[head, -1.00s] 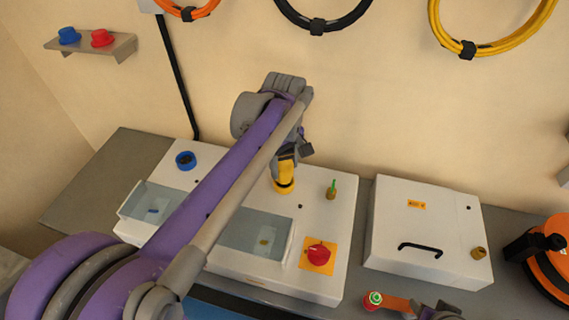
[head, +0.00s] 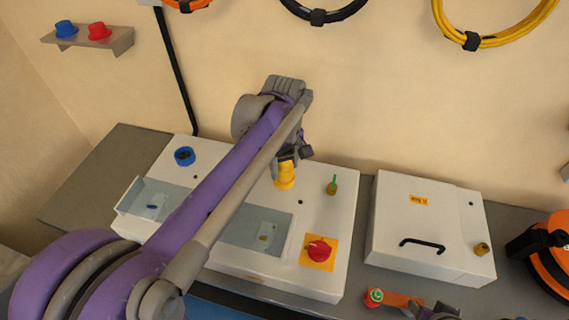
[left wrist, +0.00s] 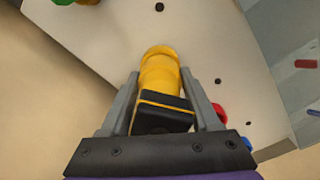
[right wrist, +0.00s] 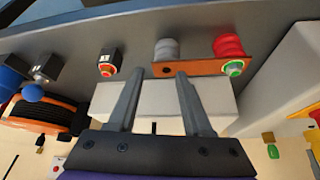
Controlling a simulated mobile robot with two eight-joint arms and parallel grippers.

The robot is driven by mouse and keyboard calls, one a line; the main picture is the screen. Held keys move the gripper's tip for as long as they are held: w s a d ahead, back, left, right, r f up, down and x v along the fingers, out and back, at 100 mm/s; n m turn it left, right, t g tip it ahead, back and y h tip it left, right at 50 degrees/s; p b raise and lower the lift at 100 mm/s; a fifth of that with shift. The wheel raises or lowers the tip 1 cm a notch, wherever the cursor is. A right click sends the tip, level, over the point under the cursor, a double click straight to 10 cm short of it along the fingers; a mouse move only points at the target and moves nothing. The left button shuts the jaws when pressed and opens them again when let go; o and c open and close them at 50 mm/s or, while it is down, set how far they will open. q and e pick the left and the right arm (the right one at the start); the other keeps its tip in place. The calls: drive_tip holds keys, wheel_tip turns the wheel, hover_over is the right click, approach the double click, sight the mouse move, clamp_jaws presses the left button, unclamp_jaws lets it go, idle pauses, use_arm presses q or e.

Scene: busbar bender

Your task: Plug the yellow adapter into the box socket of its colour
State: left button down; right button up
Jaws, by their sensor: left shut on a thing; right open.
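The yellow adapter (head: 284,181) stands at the white box (head: 280,278), over the spot to the right of the purple arm. In the left wrist view the adapter (left wrist: 160,74) has a black rear part, and its yellow end meets the yellow ring at the box face. I cannot tell whether it is fully seated. My left gripper (head: 290,158) is shut on the adapter, with a finger on each side of its black part. My right gripper (right wrist: 156,74) is open and empty. The yellow socket itself is mostly hidden by the adapter.
The box also carries a blue socket (head: 184,156), a green-tipped brass fitting (head: 332,187) and a red knob (head: 319,250). A second white box (head: 430,226) with a black handle stands to the right. An orange bar (right wrist: 190,68) lies near my right gripper.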

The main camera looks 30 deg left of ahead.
use_arm(q)
drive_tip(key=shift+f, duration=0.45)
drive_tip(key=shift+c, duration=0.2)
unclamp_jaws()
drive_tip(key=shift+r, duration=0.1)
wheel_tip(320, 180, up, 11)
drive_tip(key=shift+s+f, duration=0.1)
drive_tip(key=shift+f, duration=0.1)
idle(0.4)
